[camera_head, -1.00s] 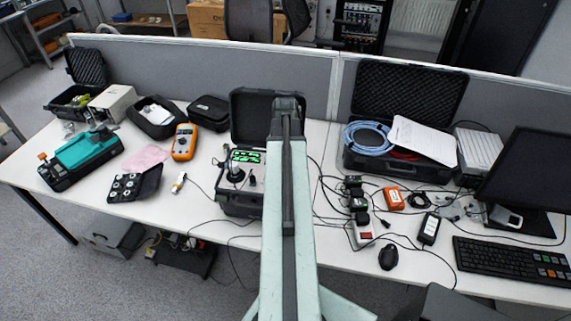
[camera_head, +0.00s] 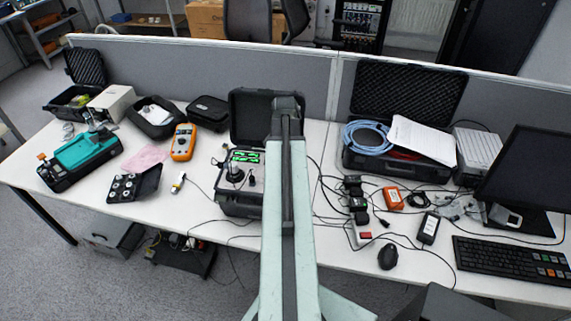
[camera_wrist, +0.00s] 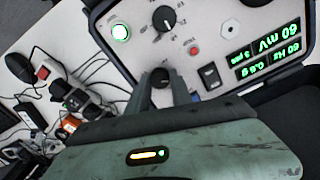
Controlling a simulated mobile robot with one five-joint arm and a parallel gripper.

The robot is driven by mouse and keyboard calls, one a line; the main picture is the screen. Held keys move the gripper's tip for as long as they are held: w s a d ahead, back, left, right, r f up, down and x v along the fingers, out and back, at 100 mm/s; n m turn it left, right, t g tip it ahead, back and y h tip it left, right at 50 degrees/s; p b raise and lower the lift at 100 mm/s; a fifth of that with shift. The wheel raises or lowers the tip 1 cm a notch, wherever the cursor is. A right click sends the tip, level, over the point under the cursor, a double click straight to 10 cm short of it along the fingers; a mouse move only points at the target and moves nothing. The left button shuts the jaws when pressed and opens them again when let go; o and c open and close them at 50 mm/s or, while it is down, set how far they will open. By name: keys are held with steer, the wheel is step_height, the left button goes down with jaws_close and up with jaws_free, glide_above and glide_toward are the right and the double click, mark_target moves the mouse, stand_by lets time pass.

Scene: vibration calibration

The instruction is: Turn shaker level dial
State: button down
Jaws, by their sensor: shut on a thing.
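The shaker unit sits in an open black case (camera_head: 240,204) on the desk, with its lid raised; my arm covers its right part in the head view. In the wrist view its light panel (camera_wrist: 262,20) carries a dark dial (camera_wrist: 160,75) at my fingertips. My gripper (camera_wrist: 163,84) is shut on this dial, its fingers on either side. A second dark knob with a silver cap (camera_wrist: 164,18) stands farther up the panel, apart from the gripper. The green displays (camera_wrist: 268,52) appear upside down and seem to read 60 mV, 60 Hz and 0.5 g.
A lit green round button (camera_wrist: 121,32), a small red button (camera_wrist: 194,50) and a black rocker switch (camera_wrist: 209,76) are near the fingers. A power strip (camera_head: 362,233) and loose cables lie to the right on the desk. A grey partition (camera_head: 200,75) stands behind.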

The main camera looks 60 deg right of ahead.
steer(key=c, duration=1.1)
jaws_free()
steer(key=shift+w+a, duration=0.1)
steer(key=shift+a, duration=0.1)
steer(key=shift+c, duration=0.2)
steer(key=shift+d, duration=0.1)
step_height(320, 180, up, 8)
steer(key=p, duration=0.8)
steer(key=shift+f, duration=0.1)
